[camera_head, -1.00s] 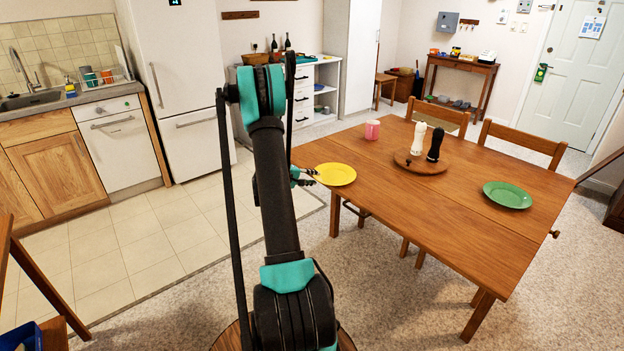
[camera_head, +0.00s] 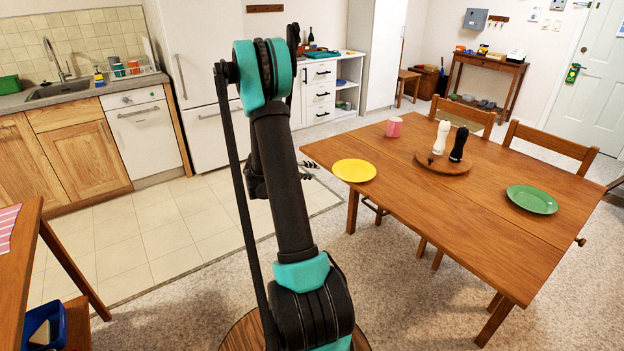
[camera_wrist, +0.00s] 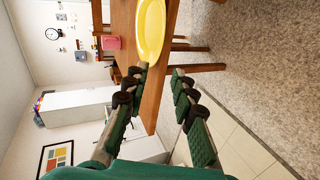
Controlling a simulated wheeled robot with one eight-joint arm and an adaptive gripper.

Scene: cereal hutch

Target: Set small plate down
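A yellow plate (camera_head: 354,170) lies flat on the wooden dining table (camera_head: 430,210), near its left corner. It also shows at the top of the wrist view (camera_wrist: 150,30). My gripper (camera_head: 312,169) is off the table's left edge, a gap away from the plate. In the wrist view, my gripper (camera_wrist: 158,73) has its two fingers apart with nothing between them. My arm partly hides the gripper in the head view. A green plate (camera_head: 532,199) lies on the right part of the table.
A pink mug (camera_head: 394,127) stands behind the yellow plate. A round wooden board (camera_head: 430,163) holds a white mill (camera_head: 441,138) and a black mill (camera_head: 459,145). Chairs (camera_head: 550,144) stand behind the table. Open floor (camera_head: 140,240) lies to the left.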

